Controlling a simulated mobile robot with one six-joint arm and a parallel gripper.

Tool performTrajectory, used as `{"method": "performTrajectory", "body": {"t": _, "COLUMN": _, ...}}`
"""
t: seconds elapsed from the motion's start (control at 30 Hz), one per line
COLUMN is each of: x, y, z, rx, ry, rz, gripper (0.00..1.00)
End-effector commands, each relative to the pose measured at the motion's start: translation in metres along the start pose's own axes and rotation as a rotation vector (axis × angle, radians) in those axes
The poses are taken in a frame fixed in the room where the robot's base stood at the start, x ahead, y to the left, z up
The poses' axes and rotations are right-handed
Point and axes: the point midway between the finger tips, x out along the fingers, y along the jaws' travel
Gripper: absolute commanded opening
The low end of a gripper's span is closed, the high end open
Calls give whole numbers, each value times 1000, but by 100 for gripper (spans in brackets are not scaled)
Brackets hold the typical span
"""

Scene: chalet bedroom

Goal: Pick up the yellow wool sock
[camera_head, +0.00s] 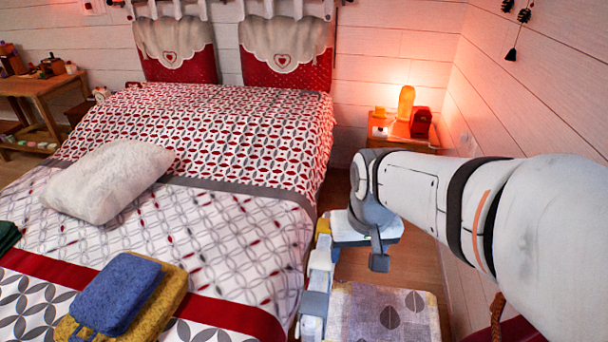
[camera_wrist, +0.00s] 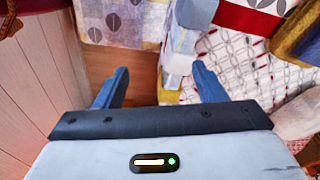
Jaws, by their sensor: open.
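I cannot pick out a yellow wool sock for certain in either view. A small yellow patch (camera_head: 323,227) shows at the bed's right side, left of my gripper; it is too small to identify. A folded mustard-yellow cloth (camera_head: 172,300) lies on the bed under a blue folded item (camera_head: 117,293); it also shows at the upper right of the wrist view (camera_wrist: 288,42). My gripper (camera_wrist: 160,72) is open and empty, with its blue fingers spread over the gap between bed and wall. In the head view it is right of the bed, apart from the cloth.
A patterned, cloth-covered surface (camera_head: 385,315) stands low beside the bed (camera_head: 240,215). A white fluffy pillow (camera_head: 110,180) lies on the bed. A bedside table (camera_head: 378,130) holds a lit orange lamp (camera_head: 405,103). The plank wall (camera_head: 545,90) is close on the right.

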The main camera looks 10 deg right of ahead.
Motion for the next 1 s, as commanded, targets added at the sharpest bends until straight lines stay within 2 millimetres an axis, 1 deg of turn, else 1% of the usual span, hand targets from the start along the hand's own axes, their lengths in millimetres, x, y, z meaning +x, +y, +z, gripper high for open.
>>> {"method": "performTrajectory", "body": {"t": 0.03, "x": -2, "y": -1, "z": -19, "rx": 15, "ry": -21, "rz": 1, "gripper": 68}}
{"method": "performTrajectory", "body": {"t": 0.1, "x": 4, "y": -2, "z": -44, "rx": 42, "ry": -40, "rz": 2, "gripper": 74}}
{"method": "performTrajectory", "body": {"t": 0.17, "x": 11, "y": -4, "z": -64, "rx": 64, "ry": -56, "rz": 4, "gripper": 79}}
{"method": "performTrajectory", "body": {"t": 0.2, "x": 17, "y": -4, "z": -78, "rx": 78, "ry": -66, "rz": 5, "gripper": 82}}
{"method": "performTrajectory", "body": {"t": 0.27, "x": 28, "y": -6, "z": -97, "rx": 102, "ry": -82, "rz": 7, "gripper": 84}}
{"method": "performTrajectory", "body": {"t": 0.3, "x": 36, "y": -6, "z": -109, "rx": 116, "ry": -92, "rz": 8, "gripper": 84}}
{"method": "performTrajectory", "body": {"t": 0.37, "x": 49, "y": -8, "z": -127, "rx": 138, "ry": -107, "rz": 11, "gripper": 84}}
{"method": "performTrajectory", "body": {"t": 0.4, "x": 59, "y": -8, "z": -138, "rx": 154, "ry": -117, "rz": 13, "gripper": 84}}
{"method": "performTrajectory", "body": {"t": 0.47, "x": 75, "y": -9, "z": -152, "rx": 175, "ry": -132, "rz": 16, "gripper": 84}}
{"method": "performTrajectory", "body": {"t": 0.5, "x": 86, "y": -10, "z": -161, "rx": 189, "ry": -141, "rz": 18, "gripper": 84}}
{"method": "performTrajectory", "body": {"t": 0.6, "x": 112, "y": -11, "z": -178, "rx": 220, "ry": -160, "rz": 24, "gripper": 84}}
{"method": "performTrajectory", "body": {"t": 0.7, "x": 134, "y": -12, "z": -188, "rx": 242, "ry": -174, "rz": 28, "gripper": 84}}
{"method": "performTrajectory", "body": {"t": 0.83, "x": 152, "y": -13, "z": -195, "rx": 259, "ry": -185, "rz": 31, "gripper": 84}}
{"method": "performTrajectory", "body": {"t": 1.0, "x": 169, "y": -13, "z": -195, "rx": 266, "ry": -189, "rz": 32, "gripper": 84}}
